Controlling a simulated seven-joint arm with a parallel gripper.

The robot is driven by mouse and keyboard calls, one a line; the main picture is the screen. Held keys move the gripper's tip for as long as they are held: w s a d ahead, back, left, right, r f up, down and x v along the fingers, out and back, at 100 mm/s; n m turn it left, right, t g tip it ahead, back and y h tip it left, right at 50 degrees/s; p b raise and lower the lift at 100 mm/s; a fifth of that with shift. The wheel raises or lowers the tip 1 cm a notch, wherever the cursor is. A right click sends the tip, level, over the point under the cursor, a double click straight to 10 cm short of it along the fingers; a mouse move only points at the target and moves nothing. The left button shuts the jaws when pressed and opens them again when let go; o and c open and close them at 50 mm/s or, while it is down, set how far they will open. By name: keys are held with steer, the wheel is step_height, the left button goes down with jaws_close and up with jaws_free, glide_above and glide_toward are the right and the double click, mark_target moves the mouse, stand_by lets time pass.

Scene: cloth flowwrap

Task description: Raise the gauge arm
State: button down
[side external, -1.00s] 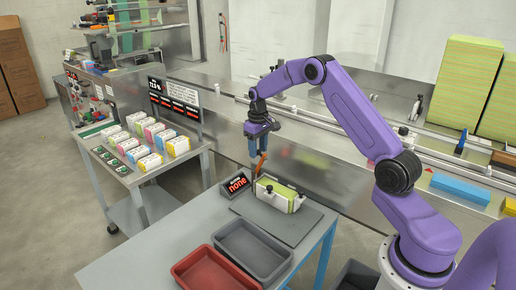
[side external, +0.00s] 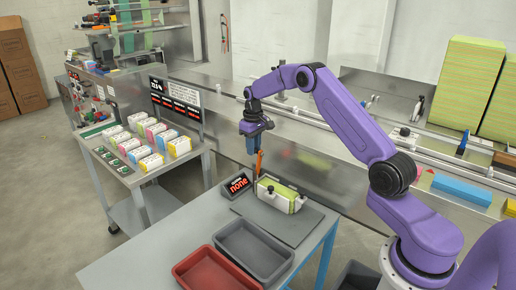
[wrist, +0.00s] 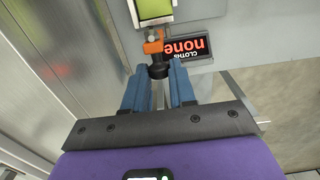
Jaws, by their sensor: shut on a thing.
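The orange gauge arm (side external: 259,162) stands nearly upright at the far end of the gauge on the near table. In the wrist view the orange arm (wrist: 153,47) ends in a dark knob (wrist: 158,71) between my fingers. My gripper (side external: 254,152), with blue fingers, is shut on the gauge arm at its upper end; the fingers (wrist: 159,92) also show in the wrist view. A pale green pack (side external: 282,192) lies in the white-ended gauge holder beside the arm. The arm's pivot is partly hidden in the side view.
A small display (side external: 238,186) reading "none" stands left of the holder. A grey tray (side external: 253,279) and a red tray (side external: 207,286) sit on the near table. A steel conveyor wall (side external: 330,180) runs behind. A cart with several coloured packs (side external: 104,159) stands left.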

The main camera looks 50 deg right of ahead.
steer(key=shift+w, duration=0.55)
steer(key=c, duration=1)
jaws_free()
steer(key=shift+s, duration=0.1)
steer(key=shift+r, duration=8.7)
